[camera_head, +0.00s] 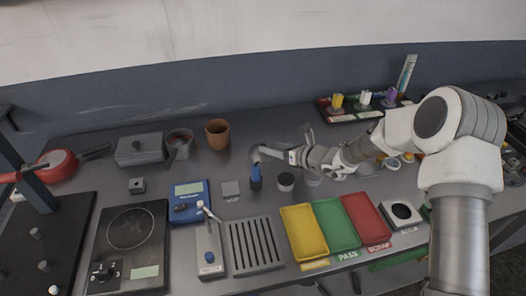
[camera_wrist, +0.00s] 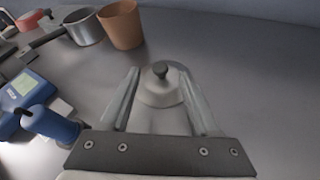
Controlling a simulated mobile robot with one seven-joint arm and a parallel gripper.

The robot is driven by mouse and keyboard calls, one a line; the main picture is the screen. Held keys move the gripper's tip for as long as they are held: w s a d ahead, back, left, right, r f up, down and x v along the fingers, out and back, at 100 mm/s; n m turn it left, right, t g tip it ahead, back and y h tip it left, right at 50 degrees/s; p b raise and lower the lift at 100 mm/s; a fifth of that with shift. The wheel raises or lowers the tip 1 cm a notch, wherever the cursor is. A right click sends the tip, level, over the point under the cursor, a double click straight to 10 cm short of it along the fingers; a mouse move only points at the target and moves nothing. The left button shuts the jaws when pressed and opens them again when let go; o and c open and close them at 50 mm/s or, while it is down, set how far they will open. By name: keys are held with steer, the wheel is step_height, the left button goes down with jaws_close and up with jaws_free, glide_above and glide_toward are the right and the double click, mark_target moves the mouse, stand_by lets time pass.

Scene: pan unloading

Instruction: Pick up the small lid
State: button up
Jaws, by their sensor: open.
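The small lid (camera_wrist: 158,97) is a pale grey dome with a dark knob on top. It sits on the grey worktop, between the two fingers of my gripper in the wrist view. My gripper (camera_wrist: 160,78) is open, with one finger on each side of the lid and gaps visible between. In the head view, my gripper (camera_head: 263,150) reaches leftward over the middle of the worktop, and the lid (camera_head: 254,154) is partly hidden at its fingertips.
A brown pot (camera_head: 218,134) and a grey saucepan (camera_head: 179,139) stand to the left. A blue object (camera_head: 255,178) stands close in front of my gripper. A blue scale (camera_head: 189,200) and yellow (camera_head: 304,232), green and red trays lie nearer the front. Bare worktop lies behind the lid.

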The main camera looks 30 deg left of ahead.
steer(key=shift+x, duration=1.95)
jaws_close()
